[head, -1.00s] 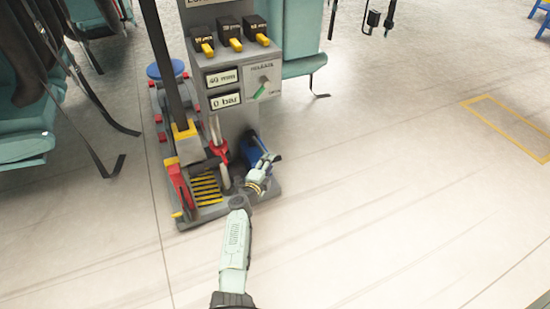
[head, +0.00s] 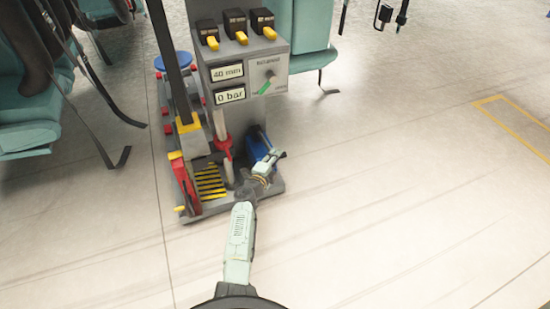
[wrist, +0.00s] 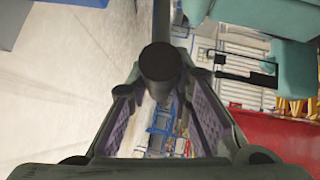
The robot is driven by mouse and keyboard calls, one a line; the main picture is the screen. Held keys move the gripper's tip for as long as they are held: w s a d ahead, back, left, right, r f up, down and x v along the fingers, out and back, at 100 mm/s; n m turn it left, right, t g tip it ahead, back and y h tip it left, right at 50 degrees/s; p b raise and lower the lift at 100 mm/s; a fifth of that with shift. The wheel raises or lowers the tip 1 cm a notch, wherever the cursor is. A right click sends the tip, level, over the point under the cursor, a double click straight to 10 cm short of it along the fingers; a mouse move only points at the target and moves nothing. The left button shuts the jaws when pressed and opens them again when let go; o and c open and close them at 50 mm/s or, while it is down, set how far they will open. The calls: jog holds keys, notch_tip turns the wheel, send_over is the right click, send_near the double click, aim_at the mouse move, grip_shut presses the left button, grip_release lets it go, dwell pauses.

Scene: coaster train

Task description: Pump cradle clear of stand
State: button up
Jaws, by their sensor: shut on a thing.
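The stand is a grey column (head: 240,112) with displays reading "40 mm" and "0 bar". At its foot is a platform with yellow and dark stripes (head: 209,182), beside a red part (head: 184,184). Which part is the cradle I cannot tell for certain. A pale rod with a red collar (head: 224,145) stands in front of the column. A blue body (head: 259,142) sits at its lower right. My gripper (head: 277,156) is low beside it. In the wrist view its fingers (wrist: 158,95) are shut on a dark round-ended rod (wrist: 160,62); the contact is partly hidden.
Several black blocks with yellow levers (head: 236,24) top the column, above a panel with a green switch (head: 264,87). Teal seats (head: 24,125) with hanging straps stand at the left. The floor (head: 400,200) at the right is clear, with a yellow outline.

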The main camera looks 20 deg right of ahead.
grip_shut()
dwell(0.3)
